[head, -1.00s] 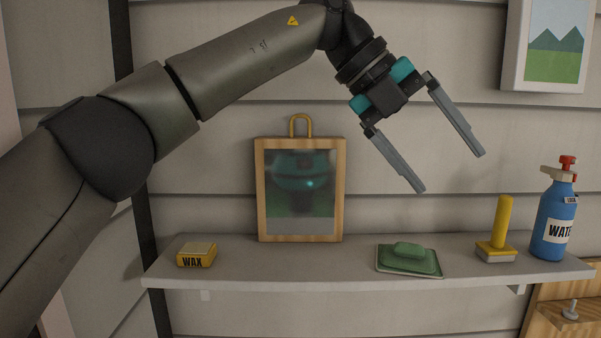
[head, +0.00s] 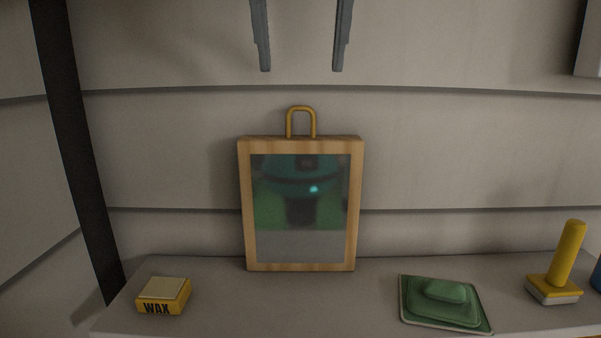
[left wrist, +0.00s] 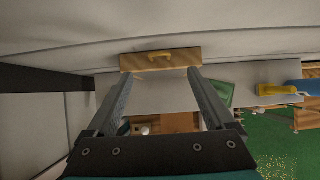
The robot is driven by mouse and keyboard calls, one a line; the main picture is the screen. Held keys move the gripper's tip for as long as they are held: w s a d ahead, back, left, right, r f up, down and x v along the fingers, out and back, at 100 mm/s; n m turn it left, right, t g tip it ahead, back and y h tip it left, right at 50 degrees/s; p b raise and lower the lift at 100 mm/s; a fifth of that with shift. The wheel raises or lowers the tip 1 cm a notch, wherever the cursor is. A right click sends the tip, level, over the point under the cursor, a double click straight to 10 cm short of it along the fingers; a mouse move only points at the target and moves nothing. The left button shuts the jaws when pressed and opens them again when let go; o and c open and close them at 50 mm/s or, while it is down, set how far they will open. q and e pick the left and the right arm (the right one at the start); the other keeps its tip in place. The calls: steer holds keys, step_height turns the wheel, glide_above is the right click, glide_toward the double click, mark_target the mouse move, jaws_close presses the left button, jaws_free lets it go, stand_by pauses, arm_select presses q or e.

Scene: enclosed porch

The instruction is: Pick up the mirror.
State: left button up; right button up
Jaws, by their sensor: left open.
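The mirror (head: 304,208) has a light wooden frame and a brass loop handle (head: 301,121) on top. It stands upright on the shelf, close to the wall. My left gripper (head: 301,70) is open and empty, above the mirror, with a finger to either side of the handle's line and a gap between the fingertips and the handle. In the left wrist view the mirror's top edge (left wrist: 174,61) and handle lie just beyond the open fingertips (left wrist: 153,75). The right gripper is not in view.
On the shelf (head: 230,301) a yellow wax box (head: 163,296) stands left of the mirror. A blue bottle is cut off at the right edge. A dark post (head: 78,150) is at left.

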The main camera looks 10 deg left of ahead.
mark_target(301, 136)
arm_select(q)
steer(key=shift+s+p+x, duration=0.15)
steer(key=shift+p+x, duration=0.05)
steer(key=shift+x, duration=2.1)
steer(key=shift+s+p+x, duration=0.15)
steer(key=shift+x, duration=2.15)
steer(key=shift+f, duration=0.15)
jaws_close()
